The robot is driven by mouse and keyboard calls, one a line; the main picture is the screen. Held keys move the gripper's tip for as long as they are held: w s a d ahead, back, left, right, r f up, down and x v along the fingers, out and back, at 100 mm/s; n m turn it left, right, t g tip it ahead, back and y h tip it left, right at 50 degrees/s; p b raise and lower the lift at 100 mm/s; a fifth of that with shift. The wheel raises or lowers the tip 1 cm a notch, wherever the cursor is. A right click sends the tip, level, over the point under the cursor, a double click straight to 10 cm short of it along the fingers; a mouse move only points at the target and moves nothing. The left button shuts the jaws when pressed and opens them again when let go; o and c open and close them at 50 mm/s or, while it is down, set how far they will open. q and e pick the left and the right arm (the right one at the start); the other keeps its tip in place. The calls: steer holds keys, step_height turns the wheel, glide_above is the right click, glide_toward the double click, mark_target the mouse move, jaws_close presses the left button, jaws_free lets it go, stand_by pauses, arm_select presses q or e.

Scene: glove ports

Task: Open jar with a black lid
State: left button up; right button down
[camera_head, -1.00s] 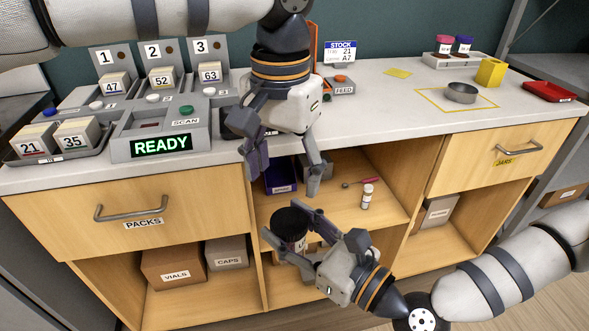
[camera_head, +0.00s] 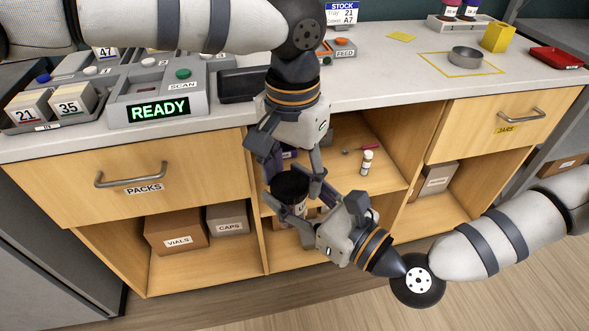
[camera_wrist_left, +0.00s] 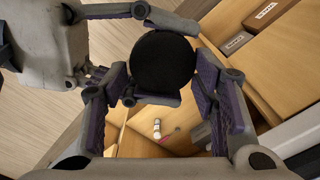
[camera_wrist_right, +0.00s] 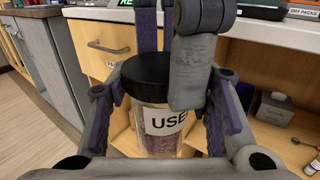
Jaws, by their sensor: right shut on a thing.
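The jar is clear with a wide black lid (camera_head: 291,185) and dark contents, upright in front of the open middle shelf. The right wrist view shows its white label (camera_wrist_right: 165,121) reading "USE", partly covered. My right gripper (camera_head: 298,204) is shut on the jar body from the right. My left gripper (camera_head: 289,172) points down from above, its fingers open on either side of the lid. In the left wrist view the round lid (camera_wrist_left: 165,67) lies between the left fingertips, with gaps visible; contact cannot be told.
The counter edge and PACKS drawer (camera_head: 140,180) are close to the left. A grey dish (camera_head: 465,57) sits inside a yellow outline on the counter at right.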

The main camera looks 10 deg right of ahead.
arm_select(q)
steer(key=shift+s+d, duration=0.15)
steer(key=c, duration=0.6)
steer(key=o, duration=1.3)
step_height(320, 180, up, 5)
steer(key=shift+f, duration=0.1)
steer(key=shift+c, duration=0.3)
steer(key=r, duration=0.1)
steer(key=a+r, duration=0.1)
steer(key=r, duration=0.1)
step_height(320, 180, down, 8)
steer(key=shift+r, duration=0.1)
steer(key=shift+c, duration=0.6)
